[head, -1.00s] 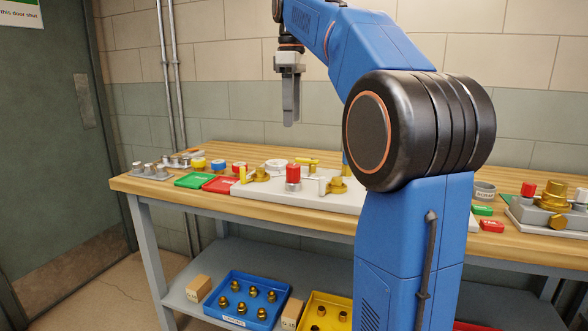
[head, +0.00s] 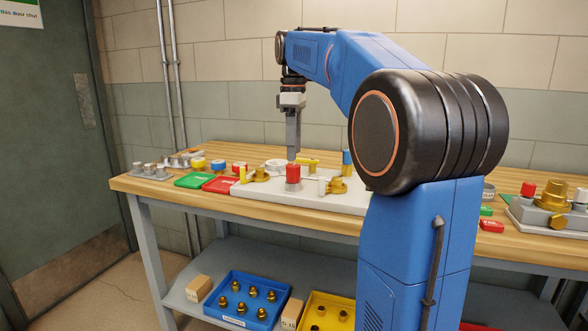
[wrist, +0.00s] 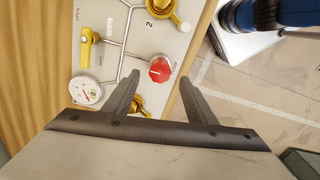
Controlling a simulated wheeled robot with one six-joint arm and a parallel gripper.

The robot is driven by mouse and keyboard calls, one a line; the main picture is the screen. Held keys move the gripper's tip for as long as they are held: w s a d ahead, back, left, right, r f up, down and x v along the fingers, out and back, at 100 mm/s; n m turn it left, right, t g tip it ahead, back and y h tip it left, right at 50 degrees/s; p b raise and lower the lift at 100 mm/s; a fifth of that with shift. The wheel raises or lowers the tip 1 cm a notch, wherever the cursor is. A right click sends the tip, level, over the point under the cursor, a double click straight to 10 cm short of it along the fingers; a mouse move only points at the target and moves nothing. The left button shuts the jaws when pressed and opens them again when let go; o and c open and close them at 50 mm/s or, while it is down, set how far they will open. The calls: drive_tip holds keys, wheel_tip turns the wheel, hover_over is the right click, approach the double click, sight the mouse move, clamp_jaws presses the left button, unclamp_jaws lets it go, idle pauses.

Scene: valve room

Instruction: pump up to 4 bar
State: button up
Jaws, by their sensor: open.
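A red-topped cylinder (head: 293,172) with a metal lower part stands on the pale panel (head: 318,203) on the bench. In the wrist view its round red top (wrist: 160,70) lies between the finger ends. My gripper (head: 293,156) points down above it, open and empty; contact cannot be told. A white round gauge (wrist: 86,91) sits on the panel to its left in the wrist view; its reading is too small to make out. A yellow lever (wrist: 88,46) and a brass valve (wrist: 163,10) are beside it.
Brass valves (head: 257,174) and a blue-topped part (head: 347,157) stand close around the cylinder. Green (head: 194,180) and red (head: 222,184) trays lie to the left. A second brass assembly (head: 553,200) is at the right.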

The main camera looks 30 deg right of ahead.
sight(294, 165)
wheel_tip(294, 165, down, 7)
drive_tip(key=shift+r, duration=0.2)
idle(0.3)
drive_tip(key=c, duration=1)
